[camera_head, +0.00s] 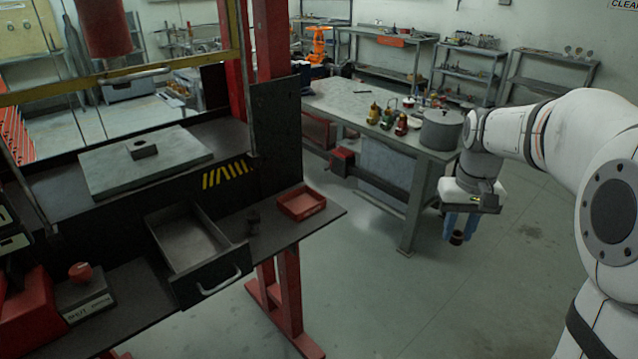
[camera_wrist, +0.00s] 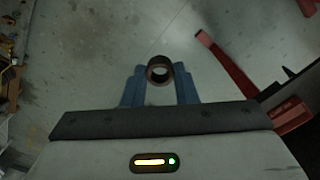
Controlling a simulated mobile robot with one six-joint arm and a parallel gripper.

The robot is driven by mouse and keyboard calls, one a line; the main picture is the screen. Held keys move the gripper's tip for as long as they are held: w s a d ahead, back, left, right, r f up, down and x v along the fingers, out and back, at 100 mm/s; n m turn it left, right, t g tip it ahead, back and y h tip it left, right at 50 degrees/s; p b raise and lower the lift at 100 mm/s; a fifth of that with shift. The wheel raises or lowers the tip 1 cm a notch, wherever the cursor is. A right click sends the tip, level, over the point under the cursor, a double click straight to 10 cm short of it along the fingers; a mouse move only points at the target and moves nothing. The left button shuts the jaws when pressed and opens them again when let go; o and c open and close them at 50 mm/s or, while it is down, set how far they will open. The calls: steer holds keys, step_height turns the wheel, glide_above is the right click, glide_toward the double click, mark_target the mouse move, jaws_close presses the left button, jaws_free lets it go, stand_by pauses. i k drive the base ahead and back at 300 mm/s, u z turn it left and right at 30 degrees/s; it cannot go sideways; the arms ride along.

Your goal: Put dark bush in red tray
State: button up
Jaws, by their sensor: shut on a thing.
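The dark bush (camera_wrist: 151,73) is a short dark ring held between the blue fingertips of my gripper (camera_wrist: 160,80) in the wrist view. In the head view the bush (camera_head: 457,238) shows at the lower end of my gripper (camera_head: 460,226), which points down over open floor, right of the long workbench. The red tray (camera_head: 302,205) is a small shallow box on the dark bench shelf, well to the left of my gripper. Its inside looks empty.
A small dark part (camera_head: 253,222) stands on the shelf left of the tray. An open grey drawer (camera_head: 196,243) juts out nearby. A grey plate (camera_head: 140,165) bears a block with a hole. The workbench (camera_head: 345,100) carries bottles and a grey pot (camera_head: 441,131).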

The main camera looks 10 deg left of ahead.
mark_target(302, 206)
steer(key=i, duration=0.95)
steer(key=u, duration=1.7)
steer(key=k, duration=0.85)
steer(key=u, duration=0.15)
steer(key=i, duration=1.35)
steer(key=z, duration=0.1)
